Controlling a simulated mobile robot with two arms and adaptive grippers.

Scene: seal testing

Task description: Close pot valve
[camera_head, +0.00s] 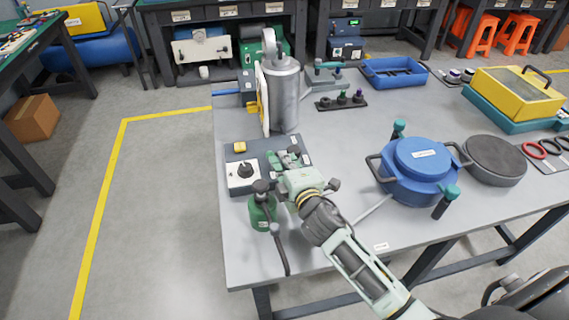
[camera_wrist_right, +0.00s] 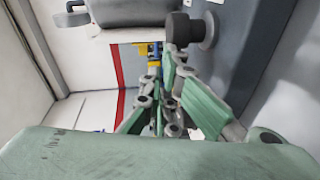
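A grey upright metal cylinder (camera_head: 285,98), with a ring-like part on top and a white panel (camera_head: 264,98) at its left, stands at the table's back left. I cannot tell for sure which part is the pot valve. My right gripper (camera_head: 286,158) is low in front of the cylinder, over a dark base plate. No held object shows, and the finger gap is unclear. My left gripper is not in view.
A control box with a black knob (camera_head: 245,170) and a green bottle (camera_head: 262,212) stand close left of my right gripper. A blue lidded pot (camera_head: 422,170) with teal handles, a dark round block (camera_head: 495,160) and a blue tray (camera_head: 393,72) are farther right. The table's middle is mostly clear.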

